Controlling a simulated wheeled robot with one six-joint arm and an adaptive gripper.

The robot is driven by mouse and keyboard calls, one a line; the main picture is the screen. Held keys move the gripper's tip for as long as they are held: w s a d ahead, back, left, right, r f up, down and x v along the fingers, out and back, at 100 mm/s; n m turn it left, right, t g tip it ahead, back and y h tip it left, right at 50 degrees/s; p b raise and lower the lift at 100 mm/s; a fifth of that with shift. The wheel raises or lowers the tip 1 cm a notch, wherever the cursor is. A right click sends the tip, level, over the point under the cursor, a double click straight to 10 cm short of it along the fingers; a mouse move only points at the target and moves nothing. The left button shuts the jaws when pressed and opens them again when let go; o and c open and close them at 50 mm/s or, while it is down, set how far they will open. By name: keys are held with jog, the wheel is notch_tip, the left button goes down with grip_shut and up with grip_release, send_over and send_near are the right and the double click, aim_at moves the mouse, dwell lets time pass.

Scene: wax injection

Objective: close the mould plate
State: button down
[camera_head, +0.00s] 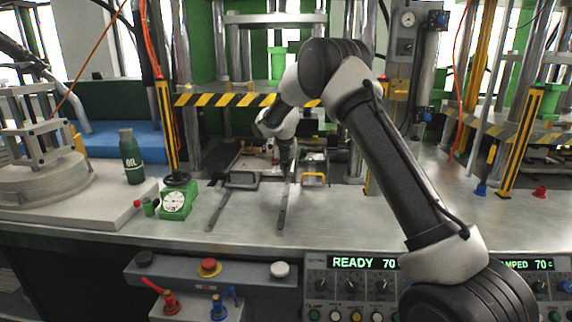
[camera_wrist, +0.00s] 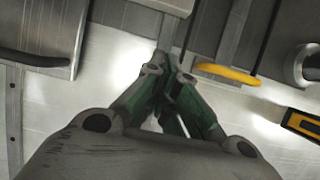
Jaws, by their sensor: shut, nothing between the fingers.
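The mould sits in the middle press, behind the table's front area. Its left plate (camera_head: 252,163) lies flat with a dark handle along its front; the plate and handle also show at the left of the wrist view (camera_wrist: 38,58). To its right is another mould part (camera_head: 313,158) with a yellow handle (camera_head: 313,179), also seen in the wrist view (camera_wrist: 228,74). I cannot tell for sure which part is the mould plate. My gripper (camera_wrist: 168,62) points down, shut and empty, between the two handles and apart from both. My arm hides part of the mould's back.
Two metal rails (camera_head: 284,205) run forward on the table. A green dial gauge (camera_head: 175,201) and an oil bottle (camera_head: 131,158) stand left. A striped bar (camera_head: 225,99) crosses above the mould, with press columns on both sides. The table front right is mostly clear.

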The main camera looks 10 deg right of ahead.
aim_at(288, 179)
jog(key=x, duration=0.4)
jog(key=shift+w+d+f, duration=0.15)
jog(key=shift+w+d, duration=0.05)
jog(key=shift+w, duration=0.4)
jog(key=shift+w+d+f, duration=0.15)
jog(key=shift+w+f, duration=0.05)
jog(key=shift+w, duration=0.4)
jog(key=shift+w+d, duration=0.25)
jog(key=shift+w, duration=0.6)
jog(key=shift+w+d, duration=0.1)
jog(key=shift+w, duration=0.1)
jog(key=w, duration=0.2)
jog(key=w+d, duration=0.1)
jog(key=w, duration=0.1)
jog(key=shift+d, duration=0.1)
jog(key=shift+w+d+r, duration=0.1)
jog(key=shift+w+r, duration=0.05)
jog(key=shift+w, duration=0.05)
